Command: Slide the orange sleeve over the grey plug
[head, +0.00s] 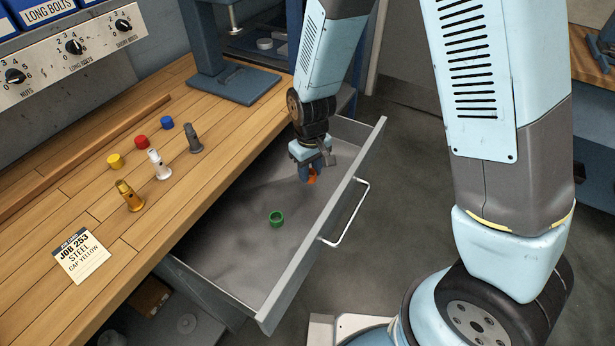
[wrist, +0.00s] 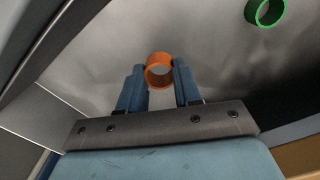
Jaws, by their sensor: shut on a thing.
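The orange sleeve (wrist: 149,77) is a short open ring between the two fingertips of my gripper (wrist: 160,78) in the wrist view. My gripper is shut on it. In the head view my gripper (head: 307,176) is inside the open drawer, toward its far end, and part of the orange sleeve (head: 312,176) shows beside the fingers. I cannot tell whether the sleeve touches the drawer floor. The grey plug (head: 195,138) stands upright on the wooden bench top, left of the drawer, beyond the white plug.
A green sleeve (head: 276,219) lies in the drawer (head: 348,200). On the bench stand a white plug (head: 159,164) and a brass plug (head: 129,196). Yellow (head: 115,161), red (head: 141,142) and blue (head: 167,123) caps lie behind them. A job card (head: 81,256) lies nearer.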

